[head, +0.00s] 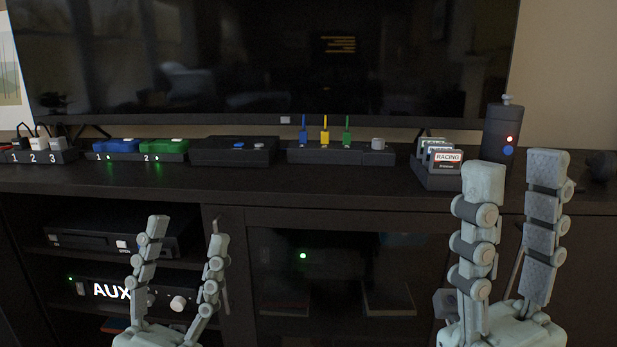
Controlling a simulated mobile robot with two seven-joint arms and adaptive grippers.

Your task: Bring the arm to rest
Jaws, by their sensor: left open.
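My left gripper (188,231) is low at the left of the head view, in front of the cabinet's shelf bay. Its two fingers point up and are spread wide, with nothing between them. My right gripper (517,170) is larger and nearer at the right, its fingers pointing up and reaching above the cabinet top's front edge. Its fingers stand apart with a narrow gap and no held object shows. The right fingers partly cover the cartridge rack and the dark cylinder behind them.
A dark media cabinet (330,190) carries numbered plugs (32,143), blue (113,145) and green (165,146) blocks, a box with coloured plugs (335,155), a cartridge rack (440,178) and a dark cylinder (500,130). A television (285,55) stands behind. An AUX unit (120,292) sits on a shelf.

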